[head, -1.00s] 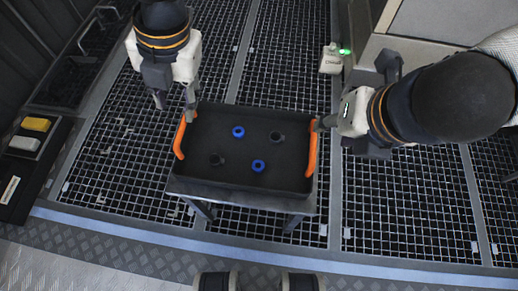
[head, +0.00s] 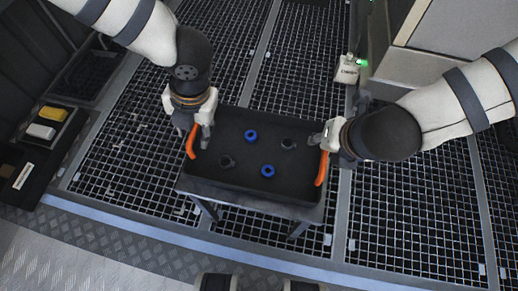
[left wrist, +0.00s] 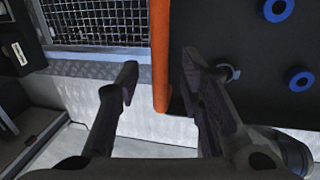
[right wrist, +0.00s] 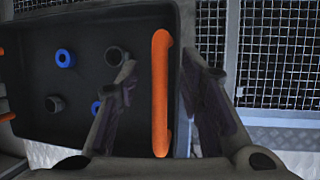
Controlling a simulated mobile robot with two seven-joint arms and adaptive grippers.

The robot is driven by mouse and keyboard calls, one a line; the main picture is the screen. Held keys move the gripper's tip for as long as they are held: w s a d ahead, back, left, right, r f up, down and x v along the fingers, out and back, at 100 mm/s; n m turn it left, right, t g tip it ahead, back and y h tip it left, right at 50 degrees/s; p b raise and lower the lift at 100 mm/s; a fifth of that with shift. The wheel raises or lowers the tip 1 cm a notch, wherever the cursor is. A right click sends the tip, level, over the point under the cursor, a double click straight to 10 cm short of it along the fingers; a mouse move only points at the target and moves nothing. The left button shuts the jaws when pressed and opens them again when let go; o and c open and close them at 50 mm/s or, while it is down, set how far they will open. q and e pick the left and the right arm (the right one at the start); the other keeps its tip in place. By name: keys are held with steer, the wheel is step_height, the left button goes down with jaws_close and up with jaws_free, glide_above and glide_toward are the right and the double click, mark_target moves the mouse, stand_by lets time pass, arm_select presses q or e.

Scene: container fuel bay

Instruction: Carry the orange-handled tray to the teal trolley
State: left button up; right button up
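The black tray (head: 256,153) sits on a small grey table (head: 245,200). It has an orange handle on the left (head: 191,142) and another on the right (head: 321,169). My left gripper (head: 195,134) is at the left handle; in the left wrist view its open fingers (left wrist: 155,95) stand either side of the orange bar (left wrist: 160,60). My right gripper (head: 325,140) is at the right handle; in the right wrist view its open fingers (right wrist: 160,85) straddle that bar (right wrist: 160,110). No teal trolley is in view.
Two blue rings (head: 251,135) (head: 267,171) and two dark round parts (head: 288,143) (head: 226,162) lie in the tray. A grey cabinet (head: 440,40) stands at the back right. A dark shelf with yellow and white blocks (head: 53,114) is at the left. Grated floor around the table is clear.

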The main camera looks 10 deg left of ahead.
arm_select(q)
steer(key=shift+a+f, duration=0.1)
steer(key=shift+f, duration=0.25)
arm_select(e)
steer(key=shift+w+f, duration=0.15)
steer(key=shift+f, duration=0.15)
arm_select(q)
jaws_close()
arm_select(e)
jaws_close()
arm_select(q)
steer(key=shift+r, duration=0.1)
arm_select(e)
steer(key=shift+r, duration=0.15)
